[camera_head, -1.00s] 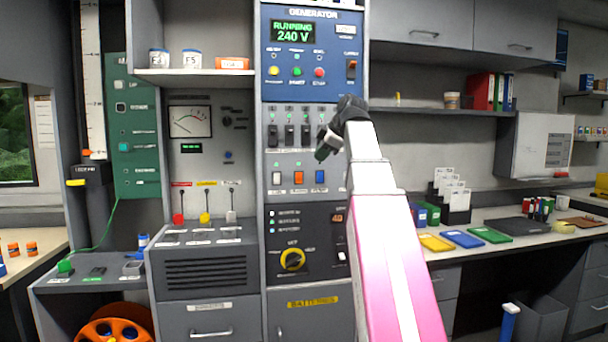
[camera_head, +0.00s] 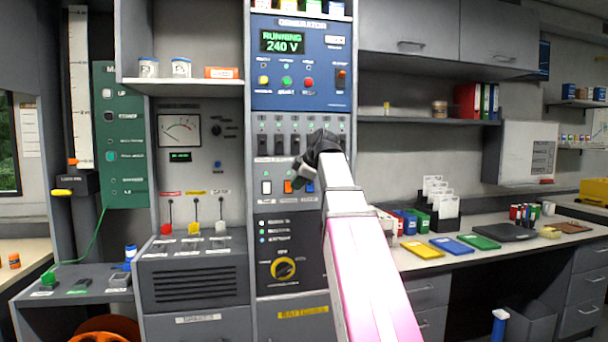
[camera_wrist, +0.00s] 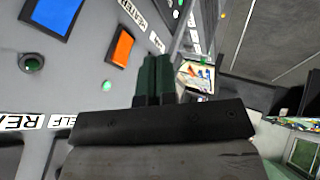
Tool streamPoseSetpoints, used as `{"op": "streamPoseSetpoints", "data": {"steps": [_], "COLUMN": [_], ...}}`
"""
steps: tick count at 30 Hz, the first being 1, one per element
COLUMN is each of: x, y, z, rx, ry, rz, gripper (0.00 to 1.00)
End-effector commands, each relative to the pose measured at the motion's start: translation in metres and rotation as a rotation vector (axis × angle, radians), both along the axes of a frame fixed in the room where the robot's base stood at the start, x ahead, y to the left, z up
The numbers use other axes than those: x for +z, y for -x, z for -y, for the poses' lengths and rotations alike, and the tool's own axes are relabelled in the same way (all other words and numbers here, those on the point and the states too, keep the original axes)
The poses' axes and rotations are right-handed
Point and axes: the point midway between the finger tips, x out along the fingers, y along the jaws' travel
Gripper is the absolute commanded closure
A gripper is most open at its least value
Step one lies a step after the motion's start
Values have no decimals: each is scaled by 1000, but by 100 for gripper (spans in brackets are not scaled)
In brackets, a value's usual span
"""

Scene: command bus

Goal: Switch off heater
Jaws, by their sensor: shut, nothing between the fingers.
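The orange rocker switch (camera_head: 288,187) is in the row of three on the grey panel, between the white switch (camera_head: 266,187) and the blue switch (camera_head: 310,186). In the wrist view the orange switch (camera_wrist: 122,47) has a label by it that seems to read HEATER (camera_wrist: 138,11). A green lamp (camera_wrist: 107,86) near it is lit. The blue switch (camera_wrist: 56,15) is to its left there. My gripper (camera_head: 298,181) is shut and empty, in front of the row, partly covering the orange and blue switches. Its dark green fingertips (camera_wrist: 160,62) show beside the orange switch; contact cannot be told.
Black breakers (camera_head: 279,144) stand in a row just above the switches. The blue generator panel (camera_head: 300,75) is higher up. A desk with coloured folders (camera_head: 455,246) lies to the right.

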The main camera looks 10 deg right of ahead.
Motion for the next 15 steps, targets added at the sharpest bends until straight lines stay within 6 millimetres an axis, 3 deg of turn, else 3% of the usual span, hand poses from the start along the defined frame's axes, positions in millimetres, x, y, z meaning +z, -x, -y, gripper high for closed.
{"op": "streamPoseSetpoints", "data": {"steps": [2,6,15], "x": [-11,-4,-3], "y": [-6,-31,-45], "z": [-6,-4,-4], "rx": [1,0,0], "ry": [0,0,0], "rz": [-2,0,1], "gripper": [100,100,100]}}
